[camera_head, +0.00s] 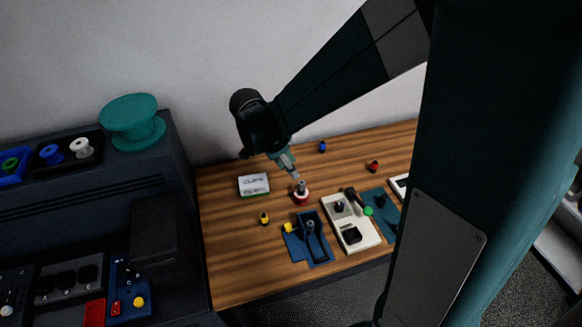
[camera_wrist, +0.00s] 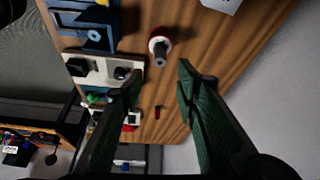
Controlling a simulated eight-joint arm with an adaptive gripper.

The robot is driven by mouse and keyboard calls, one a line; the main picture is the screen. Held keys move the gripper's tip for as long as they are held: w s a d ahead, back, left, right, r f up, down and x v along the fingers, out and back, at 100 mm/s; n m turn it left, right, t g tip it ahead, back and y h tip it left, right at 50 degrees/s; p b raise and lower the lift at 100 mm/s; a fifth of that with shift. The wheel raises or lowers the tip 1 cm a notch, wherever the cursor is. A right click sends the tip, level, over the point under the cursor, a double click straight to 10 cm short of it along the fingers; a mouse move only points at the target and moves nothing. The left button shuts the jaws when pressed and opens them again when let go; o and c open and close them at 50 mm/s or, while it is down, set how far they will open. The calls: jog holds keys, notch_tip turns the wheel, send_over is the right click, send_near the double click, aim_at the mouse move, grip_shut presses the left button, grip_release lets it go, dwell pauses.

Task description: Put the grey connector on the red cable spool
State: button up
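A small red and white spool (camera_head: 301,198) stands on the wooden table below my gripper. A grey connector (camera_head: 301,184) stands upright at its middle; whether it is fully seated I cannot tell. In the wrist view the spool (camera_wrist: 157,42) shows at the upper middle, with the grey connector (camera_wrist: 160,61) pointing towards the camera. My gripper (camera_head: 291,170) is over the connector; in the wrist view its two green fingers (camera_wrist: 158,82) are spread, with nothing between them. The connector lies just beyond the fingertips, apparently clear of them.
A white box marked "CLIPS" (camera_head: 254,188) is left of the spool. A yellow piece (camera_head: 264,218), a blue tray (camera_head: 318,250) and a cream fixture (camera_head: 362,243) lie nearer. A small red piece (camera_head: 373,166) and a blue one (camera_head: 322,147) stand behind. Table between them is clear.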

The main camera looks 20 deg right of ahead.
jog(key=s+r+n+t+y, duration=0.4)
jog(key=s+r+n+t, duration=0.2)
jog(key=s+r+n, duration=0.9)
jog(key=shift+s+d+r+n+t+y, duration=0.35)
jog(key=shift+s+n, duration=0.35)
jog(key=shift+s, duration=1.1)
